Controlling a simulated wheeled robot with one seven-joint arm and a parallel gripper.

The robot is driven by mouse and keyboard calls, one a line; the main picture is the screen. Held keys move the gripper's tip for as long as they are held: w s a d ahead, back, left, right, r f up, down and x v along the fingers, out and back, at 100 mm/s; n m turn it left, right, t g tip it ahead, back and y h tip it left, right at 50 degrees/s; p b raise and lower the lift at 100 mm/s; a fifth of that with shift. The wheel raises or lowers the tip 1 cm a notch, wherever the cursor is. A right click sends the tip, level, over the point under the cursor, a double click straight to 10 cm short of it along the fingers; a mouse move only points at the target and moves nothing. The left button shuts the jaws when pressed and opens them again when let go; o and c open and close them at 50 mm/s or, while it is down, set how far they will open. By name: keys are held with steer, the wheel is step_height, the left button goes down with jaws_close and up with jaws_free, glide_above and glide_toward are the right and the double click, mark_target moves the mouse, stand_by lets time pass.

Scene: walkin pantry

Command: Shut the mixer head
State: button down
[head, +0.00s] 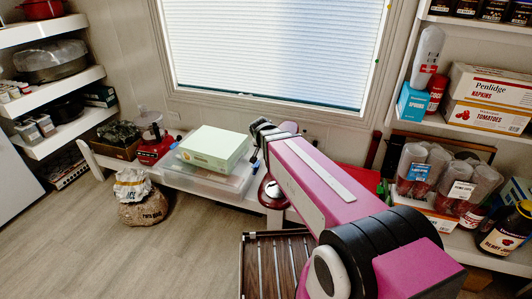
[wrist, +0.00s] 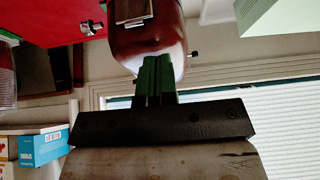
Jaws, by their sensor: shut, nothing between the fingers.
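The mixer is a glossy dark red body (wrist: 150,45) at the top middle of the wrist view, with a silver plate and a small dark knob at its side. In the head view only a dark red, shiny part of it (head: 270,191) shows beside my arm; the rest is hidden behind the arm. I cannot tell the tilt of its head. My gripper (wrist: 159,62) is shut and empty, its green fingers overlapping the lower edge of the red body in the wrist view. Whether they touch it is unclear. In the head view my gripper (head: 256,160) is small and partly hidden.
A pale green box (head: 213,148) on clear containers stands left of the mixer on the low white bench (head: 240,202). A red flat surface (head: 362,178) lies to the right. Shelves with jars and boxes (head: 490,85) stand further right.

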steer(key=s+f+v, duration=0.1)
steer(key=v, duration=1)
steer(key=s+d+f+n+g+y, duration=0.1)
steer(key=s+d+f+n+g, duration=0.1)
steer(key=d+f, duration=0.5)
steer(key=s+d+f+n+g+y, duration=0.1)
steer(key=s+d+f+n+g, duration=0.1)
steer(key=s+d+f, duration=0.4)
step_height(320, 180, down, 2)
steer(key=shift+d+f+n+g, duration=0.1)
steer(key=shift+d+n+g, duration=0.2)
steer(key=shift+d+g, duration=0.45)
